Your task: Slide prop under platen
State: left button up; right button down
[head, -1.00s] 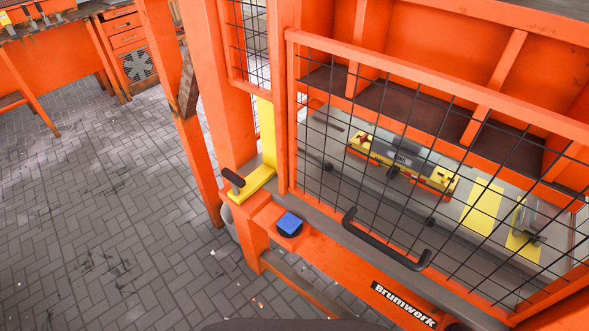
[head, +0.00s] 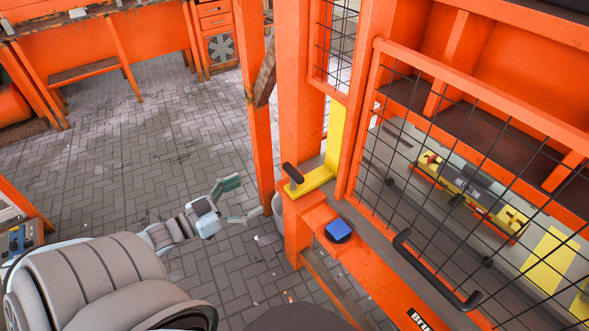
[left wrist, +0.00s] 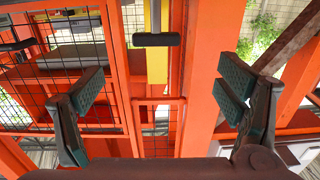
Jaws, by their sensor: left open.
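The yellow prop (head: 312,182) lies on a ledge at the left corner of the orange press, with a black handle (head: 292,172) at its near end. An upright yellow part (head: 335,130) rises behind it; I cannot tell if the two are joined. The ribbed orange platen (head: 470,55) is above the bed, behind the mesh guard. My left gripper (head: 247,196) is open and empty, left of the prop and apart from it. In the left wrist view the black handle (left wrist: 155,40) shows above and beyond the open fingers (left wrist: 160,92). My right gripper is out of view.
The mesh guard with its black pull handle (head: 435,275) covers the press front. A blue button (head: 338,231) sits on the frame below the prop. An orange post (head: 258,110) stands close behind my left gripper. The paved floor (head: 150,130) at left is open.

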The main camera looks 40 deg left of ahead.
aim_at(290, 174)
pick_arm(q)
jog(key=b+x, duration=0.6)
jog(key=x, duration=0.4)
jog(key=shift+d, duration=0.2)
jog(key=b+x, duration=0.3)
jog(key=b, duration=0.3)
jog(key=shift+w+d+b, duration=0.15)
jog(key=shift+w+b, duration=0.2)
jog(key=shift+w+d+r+b, duration=0.1)
jog(key=shift+w+r+b, duration=0.25)
jog(key=shift+b, duration=0.3)
jog(key=shift+r, duration=0.1)
jog(key=shift+c, duration=0.6)
